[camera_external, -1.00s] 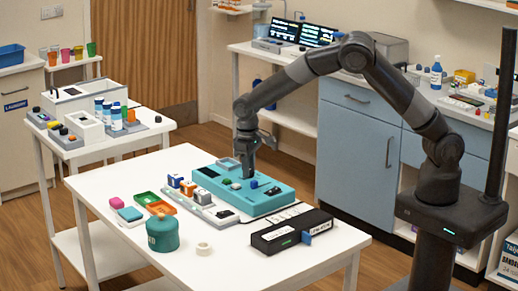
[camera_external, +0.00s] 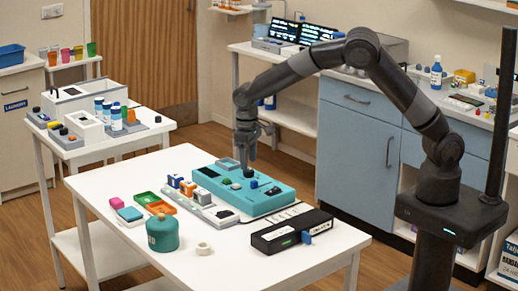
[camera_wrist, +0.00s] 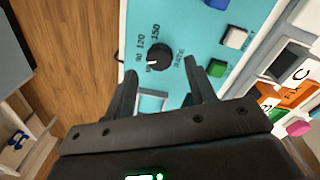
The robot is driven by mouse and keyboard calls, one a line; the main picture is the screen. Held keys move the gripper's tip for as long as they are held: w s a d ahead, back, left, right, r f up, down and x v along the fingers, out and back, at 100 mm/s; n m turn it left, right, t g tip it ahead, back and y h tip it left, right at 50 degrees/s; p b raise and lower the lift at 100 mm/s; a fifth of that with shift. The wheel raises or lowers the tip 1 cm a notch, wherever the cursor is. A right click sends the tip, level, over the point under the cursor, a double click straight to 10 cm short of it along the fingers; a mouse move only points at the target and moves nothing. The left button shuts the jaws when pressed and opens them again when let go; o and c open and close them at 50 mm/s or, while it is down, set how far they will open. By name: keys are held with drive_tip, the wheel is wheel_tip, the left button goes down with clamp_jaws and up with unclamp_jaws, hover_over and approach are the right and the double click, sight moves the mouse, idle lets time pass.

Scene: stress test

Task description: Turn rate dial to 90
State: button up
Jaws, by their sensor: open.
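The rate dial is a round black knob (camera_wrist: 159,57) on the turquoise device (camera_wrist: 230,22), with RATE printed beside it. In the wrist view 120 and 150 are legible around it; a further small number at its left is hard to read. A white mark on the knob points to the lower left, toward that side. My gripper (camera_wrist: 168,76) is open, its fingers apart with the knob just beyond the tips, not clasped. In the external view my gripper (camera_external: 246,161) points down just above the knob (camera_external: 249,173) on the device (camera_external: 262,204).
A blue button (camera_wrist: 217,4), a white button (camera_wrist: 235,38) and a green button (camera_wrist: 215,68) sit near the dial. A black box (camera_external: 290,233), a teal canister (camera_external: 162,233) and coloured trays share the white table.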

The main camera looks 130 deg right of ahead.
sight(249, 172)
wheel_tip(249, 172, up, 8)
drive_tip(key=shift+w+f, duration=0.15)
drive_tip(key=shift+f, duration=0.1)
drive_tip(key=shift+a, duration=0.1)
idle(0.4)
drive_tip(key=a+r+n+t, duration=0.25)
drive_tip(key=a+r, duration=0.45)
drive_tip(key=a, duration=0.6)
drive_tip(key=a+r+n+t, duration=0.1)
drive_tip(key=a+r+n, duration=0.35)
drive_tip(key=a, duration=0.85)
drive_tip(key=s+a+r+n+t, duration=0.1)
drive_tip(key=s+a+n, duration=0.1)
drive_tip(key=s+a, duration=0.6)
drive_tip(key=s+a+n+t, duration=0.1)
drive_tip(key=s+a+n, duration=0.2)
drive_tip(key=s+a, duration=0.5)
drive_tip(key=a, duration=0.5)
drive_tip(key=shift+s+a+r+n+t, duration=0.15)
drive_tip(key=shift+a+r+n+t, duration=0.15)
drive_tip(key=shift+r+t, duration=0.1)
